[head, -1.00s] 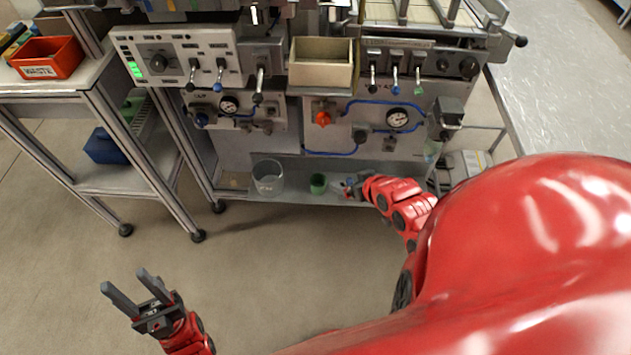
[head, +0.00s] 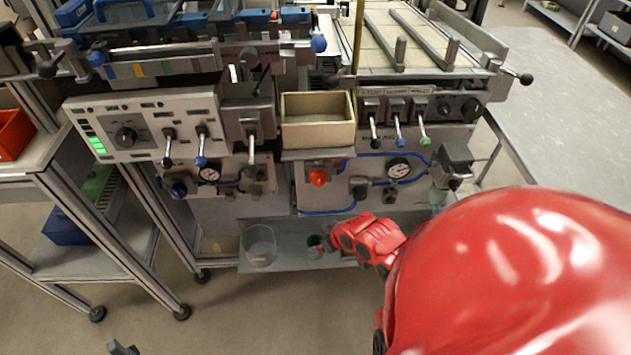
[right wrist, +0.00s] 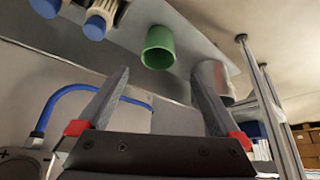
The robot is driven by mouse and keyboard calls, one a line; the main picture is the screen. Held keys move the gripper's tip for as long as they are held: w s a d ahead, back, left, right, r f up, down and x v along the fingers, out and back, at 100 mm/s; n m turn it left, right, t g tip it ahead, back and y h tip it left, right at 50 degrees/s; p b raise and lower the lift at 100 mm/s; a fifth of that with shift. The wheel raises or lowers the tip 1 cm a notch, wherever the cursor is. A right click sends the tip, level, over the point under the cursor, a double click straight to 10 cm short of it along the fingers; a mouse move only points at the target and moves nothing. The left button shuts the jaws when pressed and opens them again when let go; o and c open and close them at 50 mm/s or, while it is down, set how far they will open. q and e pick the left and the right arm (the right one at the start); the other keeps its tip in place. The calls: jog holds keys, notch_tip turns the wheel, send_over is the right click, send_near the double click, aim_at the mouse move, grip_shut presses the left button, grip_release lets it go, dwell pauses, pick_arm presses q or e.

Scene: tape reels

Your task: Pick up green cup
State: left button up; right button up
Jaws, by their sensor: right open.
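The green cup (head: 314,246) stands on the low shelf under the machine in the head view, partly covered by my right gripper. In the right wrist view the green cup (right wrist: 158,47) shows whole, just beyond the fingertips and lined up between them. My right gripper (right wrist: 160,76) is open and nothing is between its fingers. In the head view its fingers are small and mostly hidden by my red wrist. Of my left gripper (head: 122,348), only a dark finger end shows at the bottom edge, so its opening cannot be judged.
A clear beaker (head: 259,246) stands on the shelf left of the cup. Blue-capped items (right wrist: 96,26) show left of the cup in the right wrist view. The machine front with levers, gauges and a beige bin (head: 318,140) overhangs the low shelf (head: 287,259).

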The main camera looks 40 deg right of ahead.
aim_at(311, 244)
jog(key=b+x, duration=0.2)
jog(key=x, duration=0.7)
jog(key=shift+w+d, duration=0.1)
jog(key=shift+d, duration=0.05)
jog(key=shift+c, duration=0.3)
jog(key=c, duration=1.3)
